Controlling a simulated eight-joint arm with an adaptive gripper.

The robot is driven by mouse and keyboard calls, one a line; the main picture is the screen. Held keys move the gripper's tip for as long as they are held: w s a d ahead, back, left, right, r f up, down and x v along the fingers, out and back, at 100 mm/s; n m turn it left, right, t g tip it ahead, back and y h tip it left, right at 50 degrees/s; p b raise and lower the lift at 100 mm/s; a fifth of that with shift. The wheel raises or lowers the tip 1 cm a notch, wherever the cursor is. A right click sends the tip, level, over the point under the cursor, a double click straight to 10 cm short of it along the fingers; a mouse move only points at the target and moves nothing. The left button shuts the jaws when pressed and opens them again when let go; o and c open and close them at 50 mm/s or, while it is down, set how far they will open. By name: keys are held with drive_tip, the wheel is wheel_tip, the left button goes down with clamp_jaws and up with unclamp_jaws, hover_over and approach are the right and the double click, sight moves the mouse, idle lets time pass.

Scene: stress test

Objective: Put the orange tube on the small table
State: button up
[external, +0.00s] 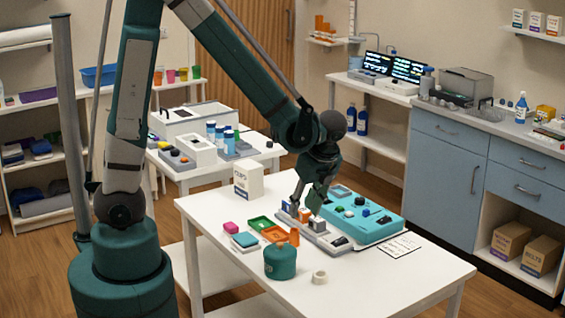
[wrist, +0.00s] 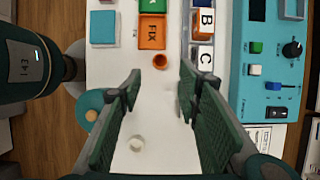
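The orange tube (external: 294,237) stands on the front white table (external: 355,290), near the orange tray. In the wrist view the tube (wrist: 160,62) shows from above as a small round opening, just beyond and between my fingertips, and nothing touches it. My gripper (external: 306,208) hangs over the table near the grey block holder in the external view. In the wrist view my gripper (wrist: 160,76) is open with its green fingers wide apart and nothing between them. A second white table (external: 262,153) stands behind; which table is the small one is not clear.
A teal canister (external: 280,262) and a white ring (external: 319,278) are near the tube. The orange tray (external: 274,234), green tray (external: 261,223), lettered blocks (wrist: 203,22) and teal panel (external: 372,222) crowd the far side. A white box (external: 248,180) stands at the back corner.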

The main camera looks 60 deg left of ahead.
drive_tip(key=shift+r, duration=0.1)
drive_tip(key=s+a+r+n+t+h, duration=0.2)
drive_tip(key=s+r+n, duration=0.4)
drive_tip(key=r+n, duration=0.3)
drive_tip(key=s+a+r+n+t+h, duration=0.2)
drive_tip(key=s+r+n+t, duration=0.3)
drive_tip(key=r+n, duration=0.4)
drive_tip(key=shift+s+a+h, duration=0.3)
drive_tip(key=shift+s+a, duration=0.25)
drive_tip(key=shift+s, duration=0.05)
drive_tip(key=shift+o, duration=0.5)
drive_tip(key=shift+w+f, duration=0.1)
drive_tip(key=w+f+m+g, duration=0.2)
drive_tip(key=w+f+m, duration=0.2)
drive_tip(key=f+m, duration=0.2)
drive_tip(key=w+f+m+g+h, duration=0.1)
drive_tip(key=w+f+m+g, duration=0.1)
drive_tip(key=w+f+m, duration=0.2)
drive_tip(key=w+f+m+g, duration=0.3)
drive_tip(key=f+m, duration=0.5)
drive_tip(key=f, duration=0.3)
drive_tip(key=shift+w+a+f, duration=0.2)
drive_tip(key=shift+w+f, duration=0.1)
drive_tip(key=shift+w, duration=0.25)
